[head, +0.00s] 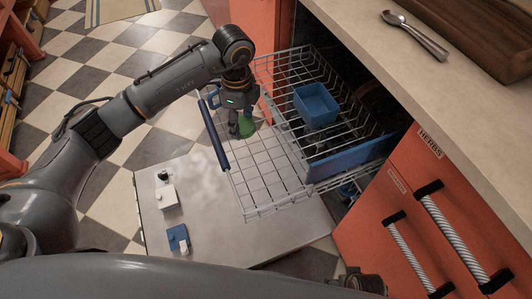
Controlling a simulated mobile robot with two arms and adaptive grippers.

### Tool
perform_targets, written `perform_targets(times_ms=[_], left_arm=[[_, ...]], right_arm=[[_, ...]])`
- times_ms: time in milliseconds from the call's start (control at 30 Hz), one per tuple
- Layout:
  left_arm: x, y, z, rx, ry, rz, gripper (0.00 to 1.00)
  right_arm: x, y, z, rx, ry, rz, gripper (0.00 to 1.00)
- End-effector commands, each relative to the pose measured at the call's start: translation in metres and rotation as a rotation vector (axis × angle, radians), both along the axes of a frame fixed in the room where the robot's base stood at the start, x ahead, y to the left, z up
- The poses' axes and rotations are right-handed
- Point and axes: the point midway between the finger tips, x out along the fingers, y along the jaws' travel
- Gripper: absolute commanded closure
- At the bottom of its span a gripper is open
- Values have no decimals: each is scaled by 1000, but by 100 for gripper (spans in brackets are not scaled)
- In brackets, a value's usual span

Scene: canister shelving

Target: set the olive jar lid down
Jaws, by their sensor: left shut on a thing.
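The olive jar itself cannot be made out.
The wire rack (262,178) holds a blue square bowl (316,104). The open dishwasher door (240,232) lies flat below it. Orange cabinets (440,225) and a counter (420,75) with a spoon (415,35) stand at right. Checkered floor (85,95) is clear at left.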

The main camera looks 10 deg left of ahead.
Motion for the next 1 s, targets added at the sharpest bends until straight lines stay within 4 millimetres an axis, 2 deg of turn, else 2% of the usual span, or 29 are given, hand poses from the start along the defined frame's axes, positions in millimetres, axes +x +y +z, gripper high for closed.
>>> perform_targets(times_ms=[100,300,467,633,800,1000], left_arm=[[-19,-26,-14,-3,2,-6,57],[-33,-44,-46,-1,2,-2,57],[-37,-51,-54,0,-1,-1,57],[-48,-64,-75,-1,2,-4,57],[-46,-63,-100,0,1,-1,57],[-46,-63,-102,0,-2,-2,57]], right_arm=[[0,0,0,0,0,0,16],[5,1,9,1,-7,-1,16],[7,1,12,1,-9,-2,16],[6,1,13,-1,0,-2,16],[16,1,34,2,-21,-4,16],[17,2,38,2,-21,-4,16]])
